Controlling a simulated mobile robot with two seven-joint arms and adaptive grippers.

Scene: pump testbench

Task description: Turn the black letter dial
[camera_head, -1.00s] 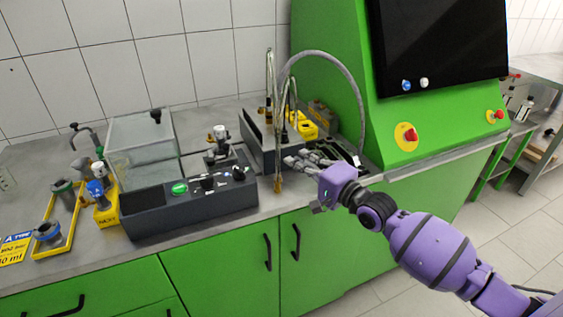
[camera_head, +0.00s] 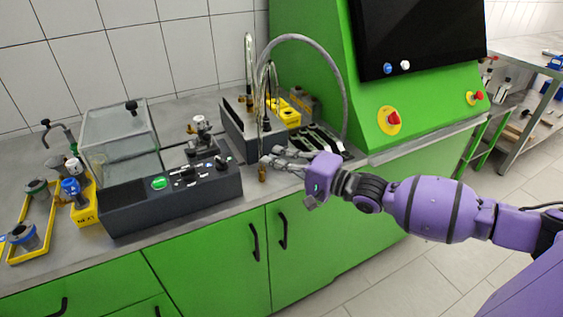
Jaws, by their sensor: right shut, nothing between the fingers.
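A dark control box (camera_head: 205,196) stands on the grey worktop near its front edge. Its sloped top carries a green button (camera_head: 159,183), a black knob (camera_head: 187,177) in the middle and another black knob (camera_head: 222,163) at the right end. The markings are too small to read, so I cannot tell which knob is the letter dial. My right gripper (camera_head: 268,160) is shut and empty, with its fingers pointing left. In the picture it is just right of the box, apart from both knobs. My left gripper is not in view.
A clear-walled tank (camera_head: 120,145) stands behind the box. Metal taps (camera_head: 249,70) and a grey hose (camera_head: 310,42) rise beside my right gripper. A yellow holder (camera_head: 85,213) and yellow rack (camera_head: 22,250) are at left. A green console (camera_head: 430,110) stands at right.

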